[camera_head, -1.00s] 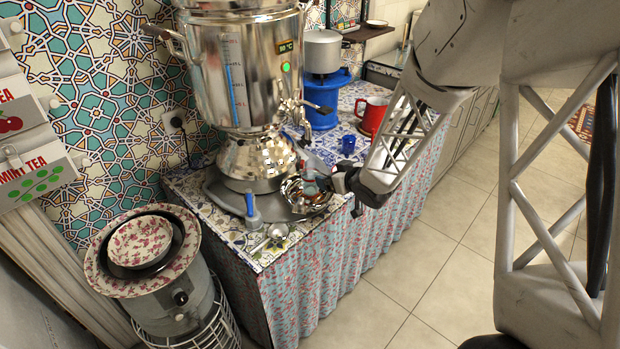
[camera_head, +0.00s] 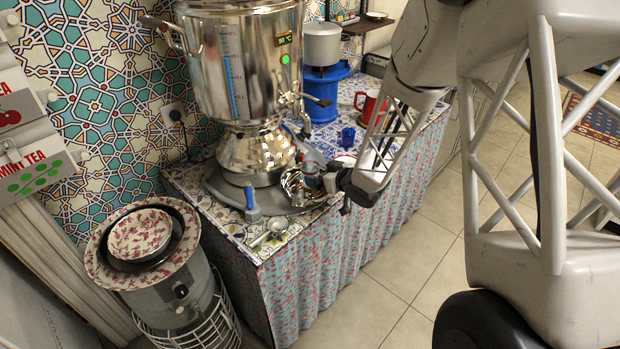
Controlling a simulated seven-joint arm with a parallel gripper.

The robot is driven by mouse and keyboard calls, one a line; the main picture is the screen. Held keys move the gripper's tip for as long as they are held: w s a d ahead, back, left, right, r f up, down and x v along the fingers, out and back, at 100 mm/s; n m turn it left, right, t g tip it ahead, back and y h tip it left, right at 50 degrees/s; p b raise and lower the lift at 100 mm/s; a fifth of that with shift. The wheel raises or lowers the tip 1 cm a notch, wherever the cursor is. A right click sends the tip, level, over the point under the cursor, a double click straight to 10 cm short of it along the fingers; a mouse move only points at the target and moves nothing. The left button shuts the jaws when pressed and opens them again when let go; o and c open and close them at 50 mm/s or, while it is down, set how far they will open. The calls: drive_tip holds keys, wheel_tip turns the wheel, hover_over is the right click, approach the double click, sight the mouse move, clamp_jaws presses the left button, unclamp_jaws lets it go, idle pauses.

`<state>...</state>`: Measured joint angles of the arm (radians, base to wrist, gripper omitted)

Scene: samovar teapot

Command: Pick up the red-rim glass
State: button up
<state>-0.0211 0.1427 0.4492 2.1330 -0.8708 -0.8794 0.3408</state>
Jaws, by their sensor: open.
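A small clear glass with touches of red (camera_head: 313,162) stands on the counter, at the right of the samovar's base; it looks like the red-rim glass, but its rim is not clear to see. My gripper (camera_head: 322,186) reaches in from the right, low over the counter's front edge, close to the glass. Its jaws are open, small in view and partly merged with the shiny things behind. I cannot tell whether the glass is between the fingers or touched by them.
The large steel samovar (camera_head: 250,70) stands just behind left. A blue stove (camera_head: 325,95) carries a pot. Floor in front is clear.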

drive_tip(key=shift+w+a+f, duration=0.25)
drive_tip(key=shift+w+a, duration=0.05)
drive_tip(key=shift+w, duration=0.05)
drive_tip(key=shift+x, duration=2.6)
drive_tip(key=shift+d, duration=0.1)
drive_tip(key=c, duration=1.1)
